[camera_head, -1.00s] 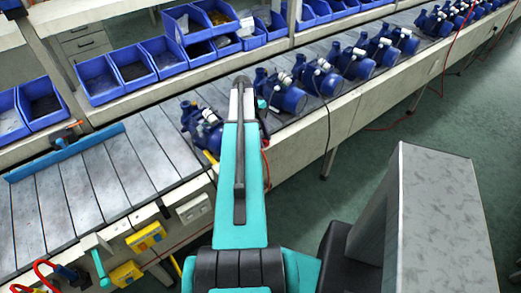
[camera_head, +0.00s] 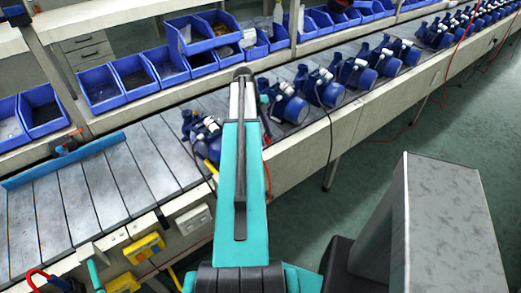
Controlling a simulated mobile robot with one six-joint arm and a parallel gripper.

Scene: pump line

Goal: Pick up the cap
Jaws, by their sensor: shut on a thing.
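I cannot make out the cap in this view. My teal arm rises through the middle of the picture and hides what lies behind its far end. My gripper is hidden there too, so I cannot see its fingers or what is between them. A blue pump (camera_head: 205,133) with pale fittings stands on the line just left of the arm's far end. Another blue pump (camera_head: 287,102) stands just right of it.
Several more blue pumps (camera_head: 357,73) line the conveyor toward the upper right. Blue bins (camera_head: 133,77) fill the shelf behind. The slatted conveyor (camera_head: 100,185) is bare at the left. Yellow boxes (camera_head: 145,248) hang on its front. Green floor (camera_head: 330,215) is open at the right.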

